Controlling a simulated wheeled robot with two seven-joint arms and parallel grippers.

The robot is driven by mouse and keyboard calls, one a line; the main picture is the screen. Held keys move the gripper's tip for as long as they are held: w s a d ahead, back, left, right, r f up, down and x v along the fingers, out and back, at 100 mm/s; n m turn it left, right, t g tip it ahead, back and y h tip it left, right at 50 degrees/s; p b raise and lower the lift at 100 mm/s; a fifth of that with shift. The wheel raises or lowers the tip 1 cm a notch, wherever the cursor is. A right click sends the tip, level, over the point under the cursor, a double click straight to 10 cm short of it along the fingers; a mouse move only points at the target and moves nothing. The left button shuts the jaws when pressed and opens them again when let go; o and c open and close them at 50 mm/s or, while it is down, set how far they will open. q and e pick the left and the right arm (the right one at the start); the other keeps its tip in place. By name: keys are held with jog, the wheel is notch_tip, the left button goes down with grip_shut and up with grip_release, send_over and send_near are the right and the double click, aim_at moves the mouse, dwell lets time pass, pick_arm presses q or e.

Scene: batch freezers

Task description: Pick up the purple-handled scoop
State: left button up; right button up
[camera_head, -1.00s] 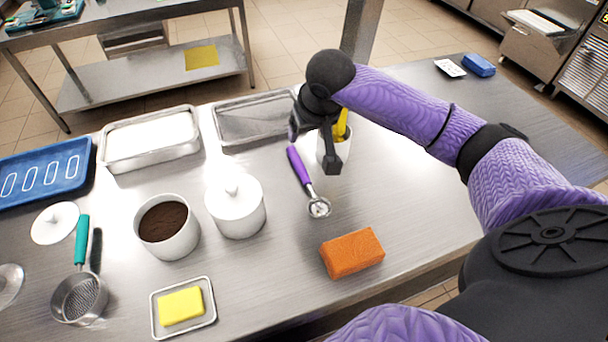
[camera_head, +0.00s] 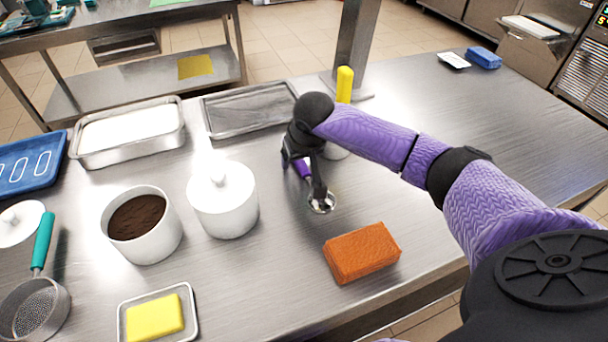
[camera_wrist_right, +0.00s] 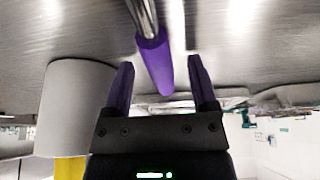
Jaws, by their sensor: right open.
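The purple-handled scoop (camera_head: 320,204) lies on the steel table, its metal bowl toward me and its purple handle partly hidden behind my right gripper (camera_head: 303,177). In the right wrist view the scoop's purple handle (camera_wrist_right: 154,62) extends into the gap between the two fingers of my right gripper (camera_wrist_right: 162,85). The fingers stand apart on either side of it, with space on both sides. The right gripper is open and low over the table. My left gripper is not in view.
A white lidded jar (camera_head: 223,200) stands left of the scoop. An orange sponge (camera_head: 361,252) lies in front of it. A white cup (camera_wrist_right: 76,105) with a yellow-handled tool (camera_head: 344,84) stands close behind the gripper. A metal tray (camera_head: 250,109) lies farther back.

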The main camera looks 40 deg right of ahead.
grip_shut()
jog(key=shift+r, duration=0.1)
